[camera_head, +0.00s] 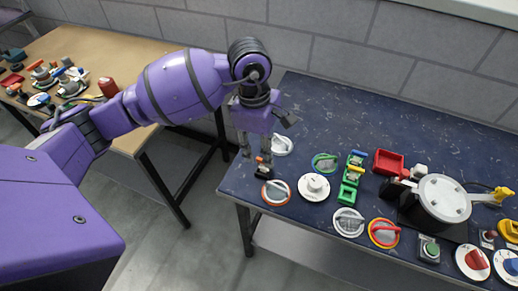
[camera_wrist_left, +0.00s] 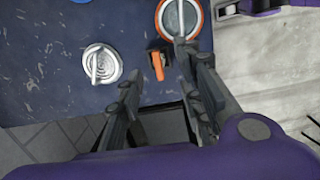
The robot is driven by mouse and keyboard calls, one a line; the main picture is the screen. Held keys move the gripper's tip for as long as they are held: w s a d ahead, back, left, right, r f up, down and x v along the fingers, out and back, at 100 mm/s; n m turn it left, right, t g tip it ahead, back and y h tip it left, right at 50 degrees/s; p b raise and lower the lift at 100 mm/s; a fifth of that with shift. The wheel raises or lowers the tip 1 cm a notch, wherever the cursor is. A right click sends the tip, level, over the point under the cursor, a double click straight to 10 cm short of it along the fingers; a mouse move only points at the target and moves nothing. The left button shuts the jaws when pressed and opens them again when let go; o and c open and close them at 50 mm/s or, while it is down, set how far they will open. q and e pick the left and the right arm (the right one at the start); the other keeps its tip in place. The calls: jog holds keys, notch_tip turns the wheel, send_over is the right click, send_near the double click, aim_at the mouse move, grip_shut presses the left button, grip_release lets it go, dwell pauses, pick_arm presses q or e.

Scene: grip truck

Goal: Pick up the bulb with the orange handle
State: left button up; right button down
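A small dark piece with an orange handle (camera_head: 264,168) stands near the table's left edge; I take it for the bulb. In the left wrist view its orange handle (camera_wrist_left: 157,66) lies just beyond the gap between my fingertips. My left gripper (camera_head: 256,150) points down at it from above, partly covering it in the head view. In the left wrist view the left gripper's fingers (camera_wrist_left: 158,80) are spread apart with nothing between them. Whether a finger touches the piece I cannot tell. My right gripper is not in view.
An orange-rimmed disc (camera_head: 276,193) lies close beside the piece, and a pale round disc (camera_head: 281,145) behind it. A white round dial (camera_head: 314,187) and several coloured parts spread rightward on the dark blue table (camera_head: 340,110). The table's back is clear. A wooden table (camera_head: 120,50) stands left.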

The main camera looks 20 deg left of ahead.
pick_arm(q)
jog(key=shift+w+d+f+p, duration=0.1)
jog(key=shift+w+f+p, duration=0.05)
jog(key=shift+f, duration=1.4)
jog(key=shift+w+d+f+p, duration=0.1)
jog(key=shift+f+p, duration=0.05)
jog(key=shift+f, duration=1.4)
grip_shut()
